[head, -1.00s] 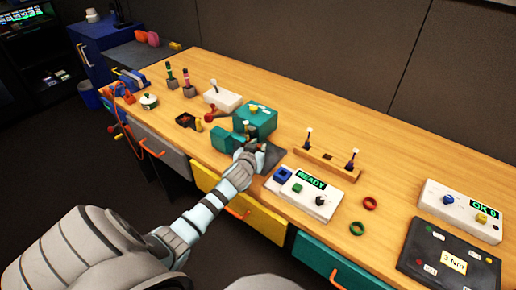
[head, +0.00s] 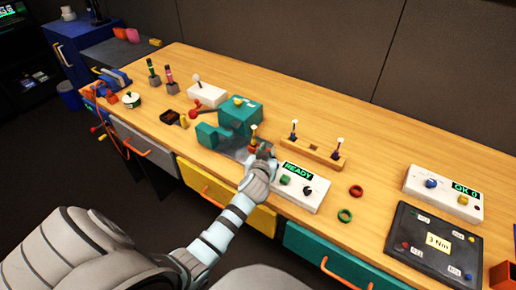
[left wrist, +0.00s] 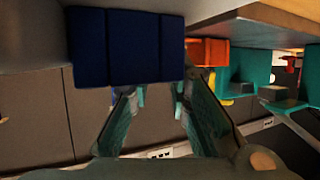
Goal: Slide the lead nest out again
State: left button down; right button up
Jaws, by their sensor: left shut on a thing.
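A teal machine (head: 240,117) stands mid-bench with a grey plate (head: 228,146) in front of it. The lead nest (head: 253,144) shows as a small orange-brown piece on the plate's right part, clear of the machine's front, with a thin dark lead (head: 253,130) upright in it. My left gripper (head: 266,154) is shut on the nest from the right; the grip itself is mostly hidden. In the left wrist view the fingers (left wrist: 162,90) stand part way apart, with an orange block (left wrist: 208,52) just beyond. My right gripper is not in view.
A white READY box (head: 300,190) stands just right of my gripper. The wrist view shows a large dark blue block (left wrist: 125,45) beyond the fingertips.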

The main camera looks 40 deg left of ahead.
pick_arm(q)
jog(key=shift+d+f, duration=0.1)
jog(key=shift+f, duration=0.05)
jog(key=c, duration=1.7)
grip_release()
jog(key=shift+o, duration=0.7)
jog(key=shift+d, duration=0.2)
jog(key=shift+s+r, duration=0.2)
jog(key=shift+s, duration=0.1)
jog(key=v, duration=1.1)
jog(key=shift+s+d+r, duration=0.15)
jog(key=shift+s+r, duration=0.05)
jog(key=shift+r, duration=0.05)
